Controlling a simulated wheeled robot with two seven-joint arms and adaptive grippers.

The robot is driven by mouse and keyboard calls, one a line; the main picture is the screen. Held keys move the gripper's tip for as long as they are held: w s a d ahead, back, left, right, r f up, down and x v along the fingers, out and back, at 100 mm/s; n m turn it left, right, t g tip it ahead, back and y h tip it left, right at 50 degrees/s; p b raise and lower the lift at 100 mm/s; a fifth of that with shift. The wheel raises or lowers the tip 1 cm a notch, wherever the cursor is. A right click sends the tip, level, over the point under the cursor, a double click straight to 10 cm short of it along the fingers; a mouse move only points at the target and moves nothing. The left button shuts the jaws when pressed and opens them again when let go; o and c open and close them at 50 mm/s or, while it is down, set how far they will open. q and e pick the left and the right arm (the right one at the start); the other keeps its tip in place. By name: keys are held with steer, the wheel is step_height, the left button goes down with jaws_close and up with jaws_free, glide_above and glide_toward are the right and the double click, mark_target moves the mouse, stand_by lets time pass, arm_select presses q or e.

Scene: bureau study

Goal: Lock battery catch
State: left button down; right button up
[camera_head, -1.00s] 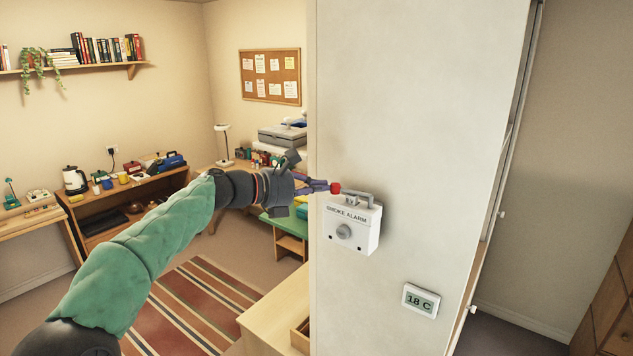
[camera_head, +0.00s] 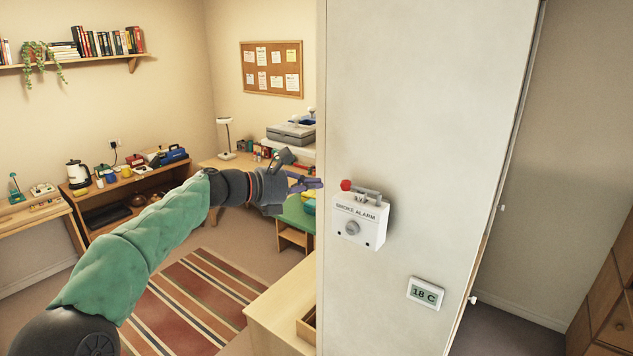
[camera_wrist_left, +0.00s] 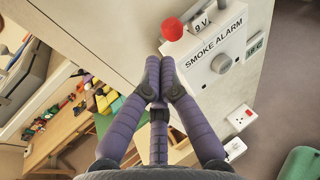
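The white smoke alarm (camera_head: 362,231) hangs on the pale wall panel, with a round grey knob on its front. A grey catch bar (camera_head: 367,192) runs along its top, with a red ball (camera_head: 346,185) at its left end. My right gripper is not in view.
A thermostat display reading 18 C (camera_head: 425,293) is on the panel below the alarm. A wooden cabinet (camera_head: 283,310) stands low beside the panel's left edge. A desk with a printer (camera_head: 291,133) is behind my left gripper.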

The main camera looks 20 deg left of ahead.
arm_select(q)
steer(key=w+a+v, duration=0.1)
steer(key=v, duration=0.9)
steer(key=w+d+f+m+g+y+b, duration=0.1)
steer(key=w+f+y+b, duration=0.1)
steer(key=f, duration=1.1)
steer(key=w+d+f+m+g+y+b, duration=0.1)
steer(key=w+d+f+b, duration=0.15)
steer(key=f, duration=1.05)
steer(key=s+d+f+m+g+y+b, duration=0.1)
steer(key=s+d+f+m+g, duration=0.15)
steer(key=f, duration=1.05)
steer(key=s+d+f+m+g+y+b, duration=0.1)
steer(key=s+f+m+g+y, duration=0.15)
steer(key=f, duration=1.05)
steer(key=s+d+f+m+g+b, duration=0.1)
steer(key=s+d+f+m+b, duration=0.15)
steer(key=s+f+m, duration=0.6)
steer(key=s+d+f+m+g+b, duration=0.1)
steer(key=s+d+f+b, duration=0.15)
steer(key=s+f, duration=0.75)
steer(key=s+d+f+m+g+b, duration=0.1)
steer(key=s+d+f+m, duration=0.2)
steer(key=s+f, duration=0.3)
steer(key=s+d+f+m+b, duration=0.1)
steer(key=s+d+f+m, duration=0.3)
steer(key=f, duration=0.3)
steer(key=shift+s+d+m+g+y, duration=0.15)
steer(key=shift+s+m+g+y, duration=0.25)
steer(key=shift+s+m, duration=0.45)
